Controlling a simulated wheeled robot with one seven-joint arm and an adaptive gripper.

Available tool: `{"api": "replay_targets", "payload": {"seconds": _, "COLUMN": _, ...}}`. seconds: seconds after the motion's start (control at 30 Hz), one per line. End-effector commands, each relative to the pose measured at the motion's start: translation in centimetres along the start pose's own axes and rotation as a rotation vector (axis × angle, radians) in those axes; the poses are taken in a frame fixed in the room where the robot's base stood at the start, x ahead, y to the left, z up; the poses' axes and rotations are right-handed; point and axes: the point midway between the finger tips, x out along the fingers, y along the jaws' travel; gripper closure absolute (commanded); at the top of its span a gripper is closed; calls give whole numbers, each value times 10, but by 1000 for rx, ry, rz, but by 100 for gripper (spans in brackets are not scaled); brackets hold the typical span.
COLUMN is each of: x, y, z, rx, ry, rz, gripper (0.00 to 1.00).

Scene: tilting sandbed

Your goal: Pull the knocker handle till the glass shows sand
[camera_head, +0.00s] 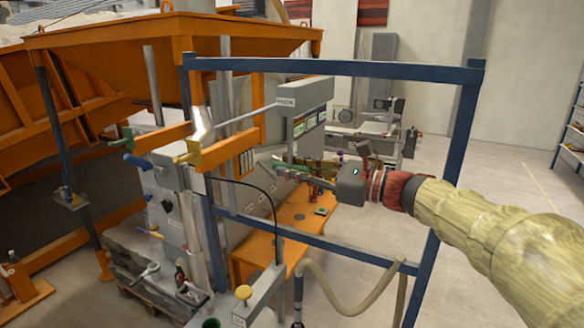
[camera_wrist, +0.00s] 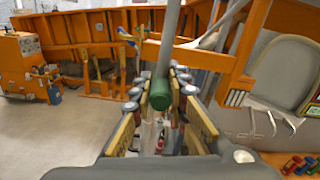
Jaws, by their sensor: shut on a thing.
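The knocker handle (camera_wrist: 160,94) is a green grip at the lower end of a grey rod (camera_wrist: 171,35). My gripper (camera_wrist: 160,96) has its fingers on both sides of the green grip and is shut on it. In the head view my gripper (camera_head: 288,172) reaches left from my arm, below a labelled grey box (camera_head: 306,96) from which a thin rod (camera_head: 290,143) hangs. The grip is small there and partly hidden by the fingers. I cannot tell for sure which part is the glass, and I see no sand level.
A blue frame (camera_head: 335,68) surrounds my arm's reach, with an upright (camera_head: 450,165) close to my forearm. A large orange hopper (camera_head: 170,38) stands at the left. An orange bench (camera_head: 270,250) lies below my gripper. A hose (camera_head: 345,305) hangs in front.

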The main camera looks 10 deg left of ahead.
Motion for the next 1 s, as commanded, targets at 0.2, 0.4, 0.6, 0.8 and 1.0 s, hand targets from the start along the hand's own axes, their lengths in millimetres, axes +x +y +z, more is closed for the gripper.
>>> {"api": "replay_targets", "payload": {"seconds": 0.2, "x": 0, "y": 7, "z": -37, "rx": 3, "ry": 3, "rz": 0, "gripper": 100}}
{"api": "replay_targets", "payload": {"seconds": 0.4, "x": 0, "y": 7, "z": -40, "rx": 4, "ry": 5, "rz": 1, "gripper": 100}}
{"api": "replay_targets", "payload": {"seconds": 0.6, "x": 0, "y": 8, "z": -42, "rx": 6, "ry": 8, "rz": 1, "gripper": 80}}
{"api": "replay_targets", "payload": {"seconds": 0.8, "x": 0, "y": 7, "z": -43, "rx": 8, "ry": 9, "rz": 1, "gripper": 69}}
{"api": "replay_targets", "payload": {"seconds": 1.0, "x": 0, "y": 7, "z": -39, "rx": 5, "ry": 5, "rz": 1, "gripper": 65}}
